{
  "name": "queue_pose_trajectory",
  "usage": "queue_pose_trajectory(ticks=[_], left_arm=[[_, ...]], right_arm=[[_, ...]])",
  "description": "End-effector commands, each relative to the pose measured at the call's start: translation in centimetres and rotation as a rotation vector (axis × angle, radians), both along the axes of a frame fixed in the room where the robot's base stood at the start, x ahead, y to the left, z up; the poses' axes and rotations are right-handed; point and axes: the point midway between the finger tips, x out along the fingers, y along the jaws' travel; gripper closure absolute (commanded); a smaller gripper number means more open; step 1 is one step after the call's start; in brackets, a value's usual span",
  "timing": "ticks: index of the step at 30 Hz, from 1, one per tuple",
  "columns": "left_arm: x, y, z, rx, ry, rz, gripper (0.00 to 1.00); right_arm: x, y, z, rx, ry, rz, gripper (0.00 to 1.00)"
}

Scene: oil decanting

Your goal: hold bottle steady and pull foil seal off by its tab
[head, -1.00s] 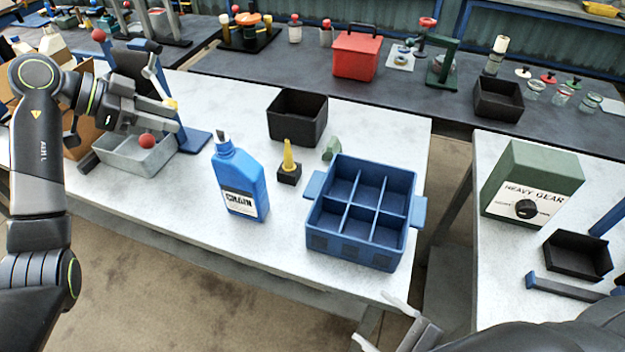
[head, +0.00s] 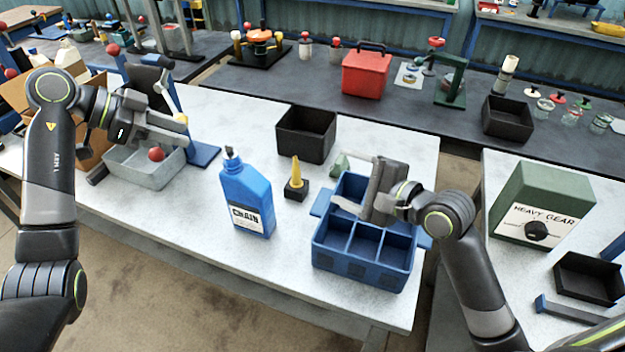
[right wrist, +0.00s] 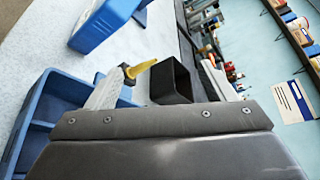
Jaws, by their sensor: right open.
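The blue bottle (head: 250,189) with a "CHAIN" label stands upright on the white table. A small dark and pale piece (head: 229,153) shows at its neck; the seal and tab are too small to make out. Part of the bottle (right wrist: 100,22) shows at the top left of the right wrist view. My right gripper (head: 357,184) is open and empty above the blue divided crate (head: 365,270), right of the bottle. My left gripper (head: 178,132) is above the grey tray, left of and apart from the bottle. Its fingers appear parted, with nothing clearly held.
The grey tray (head: 140,172) lies below my left gripper near a red ball (head: 156,154) and a blue-based stand (head: 203,153). The table's front left is clear.

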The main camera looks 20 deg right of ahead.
Motion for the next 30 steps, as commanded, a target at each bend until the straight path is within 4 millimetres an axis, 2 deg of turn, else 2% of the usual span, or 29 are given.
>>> queue_pose_trajectory(ticks=[1,3,4,9,16,23,30], left_arm=[[0.0,0.0,0.0,0.0,0.0,0.0,0.64],[0.0,0.0,0.0,0.0,0.0,0.0,0.64],[0.0,0.0,0.0,0.0,0.0,0.0,0.64],[0.0,0.0,0.0,0.0,0.0,0.0,0.64],[0.0,0.0,0.0,0.0,0.0,0.0,0.64],[0.0,0.0,0.0,0.0,0.0,0.0,0.64],[0.0,0.0,0.0,0.0,0.0,0.0,0.64]], right_arm=[[1.2,-0.2,1.9,-0.006,-0.02,-0.021,0.24],[2.5,-0.2,3.2,0.04,0.016,-0.05,0.24],[3.0,0.0,3.2,0.078,0.054,-0.054,0.24],[3.9,2.5,1.0,0.339,0.36,-0.039,0.24],[3.3,5.5,-1.4,0.577,0.692,-0.003,0.24],[3.4,6.9,-2.2,0.639,0.785,0.009,0.24],[5.2,9.5,-3.4,0.641,0.785,0.01,0.24]])
